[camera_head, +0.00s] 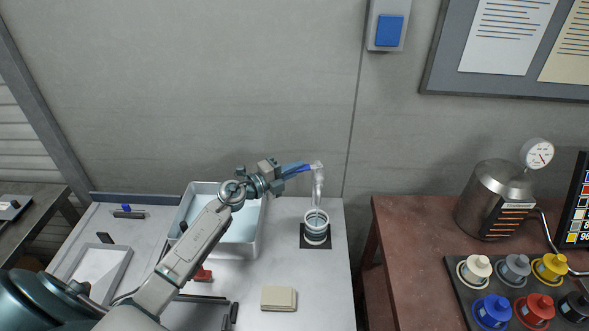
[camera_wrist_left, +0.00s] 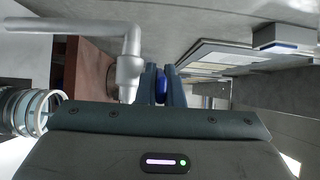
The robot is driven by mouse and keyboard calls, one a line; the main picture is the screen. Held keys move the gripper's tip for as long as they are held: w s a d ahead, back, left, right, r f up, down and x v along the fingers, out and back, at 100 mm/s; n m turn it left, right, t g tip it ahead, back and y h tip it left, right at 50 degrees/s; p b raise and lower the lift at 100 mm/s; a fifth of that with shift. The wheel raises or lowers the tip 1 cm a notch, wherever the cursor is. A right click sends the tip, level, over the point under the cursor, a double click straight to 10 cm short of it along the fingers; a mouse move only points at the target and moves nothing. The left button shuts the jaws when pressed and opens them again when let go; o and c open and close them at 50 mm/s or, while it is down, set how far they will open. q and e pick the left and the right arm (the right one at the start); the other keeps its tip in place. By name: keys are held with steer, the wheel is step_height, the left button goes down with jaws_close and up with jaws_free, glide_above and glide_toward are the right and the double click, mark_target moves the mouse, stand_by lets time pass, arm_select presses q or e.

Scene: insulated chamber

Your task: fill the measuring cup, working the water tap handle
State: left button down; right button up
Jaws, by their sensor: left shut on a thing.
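The clear measuring cup (camera_head: 316,232) stands upright on a small black mat (camera_head: 305,242), below the grey tap (camera_head: 318,178) at the back of the white table. The cup also shows sideways at the left of the left wrist view (camera_wrist_left: 30,112). How much water is in it, I cannot tell. The tap's blue handle (camera_head: 302,167) points left. My left gripper (camera_head: 285,171) is shut on this handle. In the left wrist view the handle (camera_wrist_left: 160,84) is between the two fingers, beside the tap body (camera_wrist_left: 129,78). My right gripper is not in view.
A white basin (camera_head: 253,236) stands left of the cup, under my left arm. A beige block (camera_head: 279,298) lies at the front of the table. A brown table (camera_head: 405,235) at right bears a metal vessel (camera_head: 490,200) and several colored knobs.

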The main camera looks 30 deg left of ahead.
arm_select(q)
steer(key=m+g+h+b, duration=0.1)
steer(key=b, duration=0.1)
steer(key=w+a+m+g+h+b, duration=0.1)
steer(key=h+b, duration=0.1)
steer(key=b, duration=0.1)
steer(key=shift+w+m+g, duration=0.2)
steer(key=shift+m+g, duration=0.1)
steer(key=shift+m, duration=0.1)
steer(key=c, duration=1.6)
jaws_free()
steer(key=shift+o, duration=0.2)
steer(key=b+v, duration=0.4)
steer(key=v, duration=0.6)
steer(key=shift+s+a+b, duration=0.2)
steer(key=shift+a+b, duration=0.05)
steer(key=shift+b, duration=0.15)
